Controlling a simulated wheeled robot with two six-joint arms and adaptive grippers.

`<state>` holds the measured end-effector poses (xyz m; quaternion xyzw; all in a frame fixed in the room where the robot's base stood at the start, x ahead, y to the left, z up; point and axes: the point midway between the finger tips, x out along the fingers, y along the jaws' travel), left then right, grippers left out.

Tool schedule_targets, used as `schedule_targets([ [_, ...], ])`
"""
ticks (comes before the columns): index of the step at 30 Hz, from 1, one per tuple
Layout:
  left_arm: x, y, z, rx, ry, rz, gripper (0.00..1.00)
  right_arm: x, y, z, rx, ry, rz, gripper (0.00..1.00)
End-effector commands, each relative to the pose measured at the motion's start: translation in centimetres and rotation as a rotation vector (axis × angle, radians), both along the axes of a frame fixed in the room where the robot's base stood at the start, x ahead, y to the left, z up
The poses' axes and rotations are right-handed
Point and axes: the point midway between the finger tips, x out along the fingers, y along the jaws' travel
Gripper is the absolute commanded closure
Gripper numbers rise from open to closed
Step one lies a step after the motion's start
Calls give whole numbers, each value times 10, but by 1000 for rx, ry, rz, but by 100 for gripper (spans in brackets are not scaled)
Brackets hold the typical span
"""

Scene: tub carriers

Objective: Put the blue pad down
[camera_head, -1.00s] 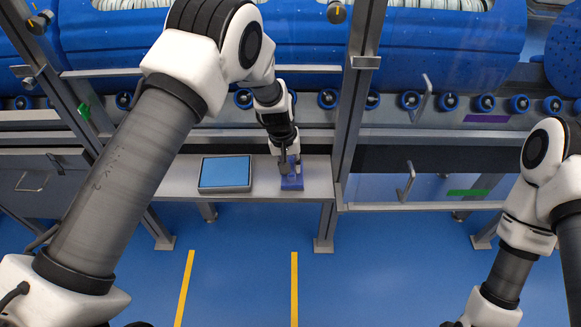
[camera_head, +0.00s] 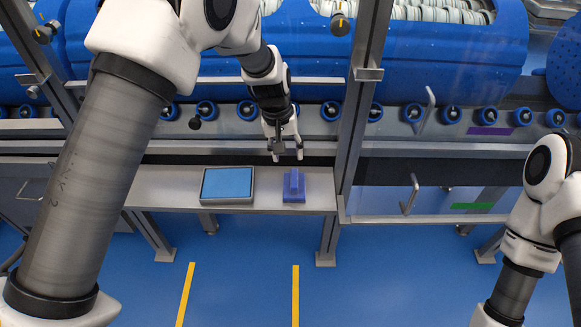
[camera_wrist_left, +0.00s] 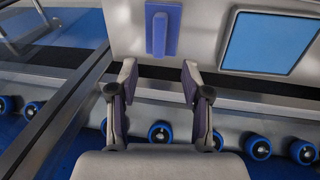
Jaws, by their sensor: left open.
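The blue pad (camera_head: 293,186), blue-purple with a raised grip, lies on the grey shelf (camera_head: 325,188) to the right of a tray with a light blue face. In the left wrist view the pad (camera_wrist_left: 161,30) shows beyond the fingertips, with a gap between. My left gripper (camera_head: 287,152) is open and empty, above and behind the pad; its spread fingers also show in the left wrist view (camera_wrist_left: 158,68). My right arm comes in at the right edge, and its gripper is out of frame.
The tray with the light blue face (camera_head: 228,184) lies on the shelf left of the pad. A grey upright post (camera_head: 355,110) stands right of the pad. Blue tubs (camera_head: 440,65) on rollers are behind. The blue floor in front is open, with yellow lines.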

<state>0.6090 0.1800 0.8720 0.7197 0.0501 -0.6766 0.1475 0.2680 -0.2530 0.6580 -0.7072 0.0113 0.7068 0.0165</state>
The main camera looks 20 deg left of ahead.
Motion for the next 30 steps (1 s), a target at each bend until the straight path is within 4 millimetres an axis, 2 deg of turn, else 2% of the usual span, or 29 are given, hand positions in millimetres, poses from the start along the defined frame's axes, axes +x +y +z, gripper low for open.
schedule_targets([
  [3,-1,2,12,0,-1,1,52,0,0,-1,0,0,0,65],
  [9,-2,3,14,1,1,1,52,0,0,-1,0,0,0,65],
  [11,-6,6,4,7,6,1,52,0,0,-1,0,0,0,65],
  [14,-33,21,-44,45,26,-5,52,0,0,-1,0,0,0,65],
  [17,-90,46,-117,106,50,-34,52,0,0,-1,0,0,0,65],
  [18,-121,55,-144,128,59,-57,52,0,0,-1,0,0,0,65],
  [20,-172,66,-178,152,70,-99,52,0,0,-1,0,0,0,65],
  [21,-210,71,-196,159,78,-130,52,0,0,-1,0,0,0,65],
  [24,-292,75,-216,152,84,-200,52,0,0,0,0,0,0,65],
  [25,-308,75,-217,147,81,-213,52,0,0,0,0,0,0,65],
  [27,-334,73,-216,135,76,-233,52,0,0,0,0,0,0,65],
  [30,-344,72,-215,128,66,-244,52,0,0,0,0,0,0,65],
])
